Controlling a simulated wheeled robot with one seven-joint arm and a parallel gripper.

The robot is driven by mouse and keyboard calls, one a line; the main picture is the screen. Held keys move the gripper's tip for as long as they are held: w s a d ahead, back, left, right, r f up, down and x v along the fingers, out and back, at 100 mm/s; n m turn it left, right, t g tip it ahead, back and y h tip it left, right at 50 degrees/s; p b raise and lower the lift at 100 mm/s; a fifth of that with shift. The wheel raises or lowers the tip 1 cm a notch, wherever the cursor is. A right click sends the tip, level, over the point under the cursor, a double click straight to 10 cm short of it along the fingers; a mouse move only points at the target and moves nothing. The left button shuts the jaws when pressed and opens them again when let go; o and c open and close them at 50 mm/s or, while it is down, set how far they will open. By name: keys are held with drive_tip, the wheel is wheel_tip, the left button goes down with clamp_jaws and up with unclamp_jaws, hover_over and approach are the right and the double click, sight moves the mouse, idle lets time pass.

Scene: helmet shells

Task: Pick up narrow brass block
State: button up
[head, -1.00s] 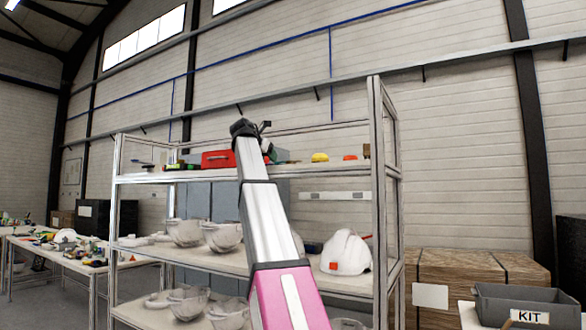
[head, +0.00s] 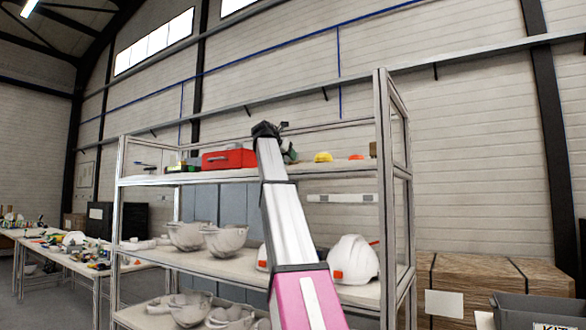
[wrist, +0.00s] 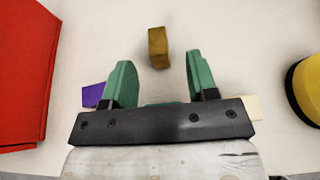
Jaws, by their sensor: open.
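The narrow brass block (wrist: 158,47) stands on a pale shelf surface in the wrist view, a brownish-gold piece. My gripper (wrist: 160,64) has two green fingers, spread apart and empty. The block lies just ahead of the gap between the fingertips, near its middle, and no contact shows. In the head view my gripper (head: 288,153) is at the top shelf (head: 335,168), between a red box and a yellow item. I cannot make out this block there; my arm may hide it.
The red box (wrist: 25,70) is left of my gripper and a yellow rounded item (wrist: 306,90) is right. A purple piece (wrist: 95,95) lies beside the left finger. A cream piece (wrist: 252,106) is by the right finger. A shelf post (head: 383,200) stands farther right.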

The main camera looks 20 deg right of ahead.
drive_tip(key=x, duration=0.5)
drive_tip(key=shift+w, duration=0.15)
drive_tip(key=shift+r, duration=0.1)
clamp_jaws()
